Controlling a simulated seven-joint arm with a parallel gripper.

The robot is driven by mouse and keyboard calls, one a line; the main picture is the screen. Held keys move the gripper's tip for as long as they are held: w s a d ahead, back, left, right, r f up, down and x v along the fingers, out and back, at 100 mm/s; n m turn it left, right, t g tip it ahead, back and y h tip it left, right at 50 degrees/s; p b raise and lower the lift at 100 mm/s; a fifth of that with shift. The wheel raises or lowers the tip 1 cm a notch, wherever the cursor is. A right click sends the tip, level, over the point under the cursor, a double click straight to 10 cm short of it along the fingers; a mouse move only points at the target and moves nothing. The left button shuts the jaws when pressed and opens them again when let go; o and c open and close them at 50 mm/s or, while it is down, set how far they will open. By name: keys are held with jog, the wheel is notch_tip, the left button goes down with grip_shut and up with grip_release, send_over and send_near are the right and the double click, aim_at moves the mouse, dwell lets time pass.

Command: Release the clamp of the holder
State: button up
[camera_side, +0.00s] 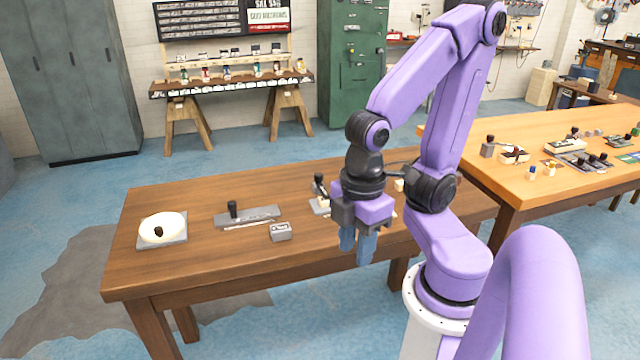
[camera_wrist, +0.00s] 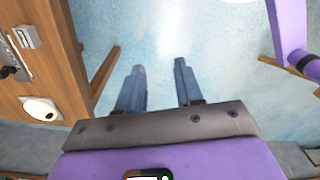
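My gripper (camera_side: 356,250) has blue fingers that point down. They are apart with nothing between them, and the wrist view shows my gripper (camera_wrist: 158,68) over bare floor, beside the table edge. A grey holder plate with a black upright handle (camera_side: 233,209) lies on the table, left of my gripper in the side view. A black lever on a small grey and pale fixture (camera_side: 320,186) stands just behind my gripper, which partly hides it. I cannot tell for certain which of these is the clamp. The black handle (camera_wrist: 8,73) is at the left edge of the wrist view.
The brown table (camera_side: 170,275) also bears a small grey box (camera_side: 281,232) and a white round piece on a grey plate (camera_side: 175,240). A second, lighter table (camera_side: 545,182) with several small parts is at the right. The table's front strip is clear.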

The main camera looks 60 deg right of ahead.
jog(key=shift+w+a, duration=0.1)
jog(key=shift+w, duration=0.15)
jog(key=c, duration=0.5)
jog(key=w+m, duration=0.3)
jog(key=w, duration=0.1)
jog(key=w+m+h, duration=0.1)
jog(key=w+m, duration=0.2)
jog(key=w, duration=0.1)
jog(key=w+m, duration=0.4)
jog(key=shift+w+a+r, duration=0.1)
jog(key=shift+a+r, duration=0.05)
jog(key=shift+r, duration=0.15)
grip_shut()
jog(key=w+d+f+m+g+h, duration=0.1)
jog(key=w+d+f+m, duration=0.1)
jog(key=w+d+m, duration=0.75)
jog(key=w+d+f+m+g+h, duration=0.1)
jog(key=w+d+f+m, duration=0.2)
jog(key=w+d+m, duration=0.6)
jog(key=w+d+f+m, duration=0.1)
jog(key=d+f+m, duration=0.1)
jog(key=d+m, duration=0.3)
jog(key=w+d+f+m+g, duration=0.1)
jog(key=d+f+m, duration=0.1)
jog(key=d+m, duration=0.4)
jog(key=d, duration=0.3)
jog(key=shift+w+d+f+h, duration=0.3)
jog(key=shift+w+d+f, duration=0.05)
